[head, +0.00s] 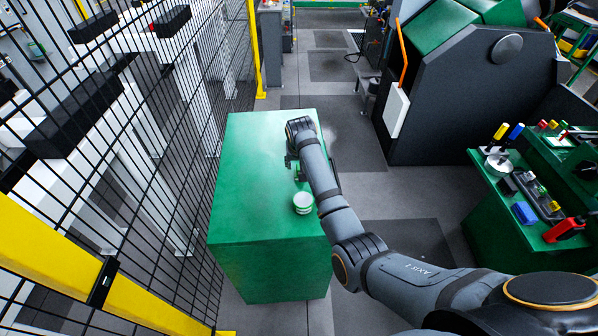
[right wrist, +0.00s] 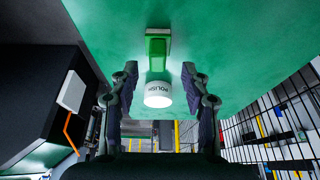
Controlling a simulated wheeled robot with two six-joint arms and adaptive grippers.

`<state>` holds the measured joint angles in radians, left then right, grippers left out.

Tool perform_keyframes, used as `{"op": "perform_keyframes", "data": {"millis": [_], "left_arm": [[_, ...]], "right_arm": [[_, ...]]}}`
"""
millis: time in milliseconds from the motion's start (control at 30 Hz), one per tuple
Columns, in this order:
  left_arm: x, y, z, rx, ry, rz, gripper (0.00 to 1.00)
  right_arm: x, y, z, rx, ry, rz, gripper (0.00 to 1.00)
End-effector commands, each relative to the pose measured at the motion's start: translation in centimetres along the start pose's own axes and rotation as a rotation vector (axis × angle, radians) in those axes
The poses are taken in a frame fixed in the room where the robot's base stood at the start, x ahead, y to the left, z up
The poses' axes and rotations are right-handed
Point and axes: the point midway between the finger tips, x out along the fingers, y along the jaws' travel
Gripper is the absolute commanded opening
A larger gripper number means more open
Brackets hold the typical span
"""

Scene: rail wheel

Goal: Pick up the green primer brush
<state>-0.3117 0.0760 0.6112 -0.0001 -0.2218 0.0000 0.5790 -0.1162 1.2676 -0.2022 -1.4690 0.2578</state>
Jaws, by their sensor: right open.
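The green primer brush (right wrist: 158,47) shows in the right wrist view as a green block with a paler edge, lying on the green surface just beyond a white tin marked POLISH (right wrist: 158,92). In the head view the brush is not clearly made out; my right forearm and gripper cover that part of the top. My right gripper (right wrist: 160,72) is open, its two fingers apart on either side of the tin and brush in the picture, with nothing held. In the head view my right gripper (head: 292,161) is low over the right side of the green cabinet top. My left gripper is not in view.
The green cabinet (head: 245,185) has a clear top to the left. The white tin (head: 303,203) stands near its right edge. A black mesh fence (head: 150,130) runs along the left. A green bench (head: 500,190) with tools stands at right, below a dark machine (head: 470,90).

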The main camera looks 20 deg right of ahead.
Motion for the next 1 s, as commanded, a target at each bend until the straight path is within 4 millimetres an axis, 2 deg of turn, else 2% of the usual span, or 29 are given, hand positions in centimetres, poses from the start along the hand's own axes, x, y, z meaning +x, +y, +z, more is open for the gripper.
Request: {"op": "perform_keyframes", "data": {"millis": [100, 200, 400, 700, 1000], "left_arm": [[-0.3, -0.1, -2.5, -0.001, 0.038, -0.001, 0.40], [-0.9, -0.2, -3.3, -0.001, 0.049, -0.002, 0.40], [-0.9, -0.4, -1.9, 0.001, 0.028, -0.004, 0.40], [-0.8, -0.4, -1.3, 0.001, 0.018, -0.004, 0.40], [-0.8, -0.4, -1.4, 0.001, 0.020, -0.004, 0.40]], "right_arm": [[0.5, 0.1, -0.1, -0.001, -0.002, 0.001, 0.47], [1.9, 0.3, -0.5, -0.002, -0.002, 0.003, 0.47], [4.7, 0.3, -0.5, 0.000, -0.002, 0.000, 0.47], [5.2, 0.3, -0.5, 0.000, 0.000, 0.000, 0.46], [5.2, 0.3, -0.5, 0.000, 0.000, 0.000, 0.05]]}}
